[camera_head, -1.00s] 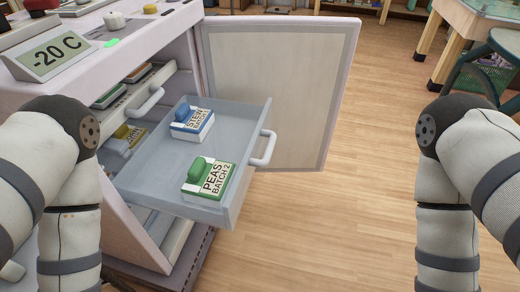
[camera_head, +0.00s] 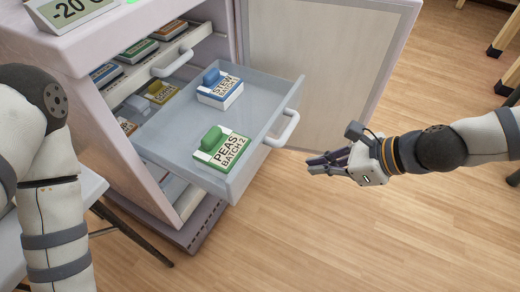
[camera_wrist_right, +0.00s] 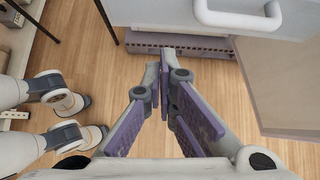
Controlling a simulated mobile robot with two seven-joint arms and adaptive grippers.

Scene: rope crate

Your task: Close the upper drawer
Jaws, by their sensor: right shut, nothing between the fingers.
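A grey drawer (camera_head: 262,135) stands pulled far out of the freezer, with a pale bar handle (camera_head: 287,129) on its front. It holds a blue-and-white STEW box (camera_head: 220,90) and a green-and-white PEAS box (camera_head: 221,147). Another drawer, with its own handle (camera_head: 170,64), sits pushed in behind and higher. My right gripper (camera_head: 313,163) is shut and empty, to the right of the pulled-out drawer and apart from its handle. In the right wrist view, the fingers (camera_wrist_right: 166,58) point toward the drawer front and handle (camera_wrist_right: 238,18). My left gripper is out of view.
The freezer door (camera_head: 315,65) stands open behind the pulled-out drawer. More boxes (camera_head: 137,50) lie inside the freezer (camera_head: 140,140). A dark ledge (camera_head: 190,228) runs along its base. Wooden floor lies free in front and to the right.

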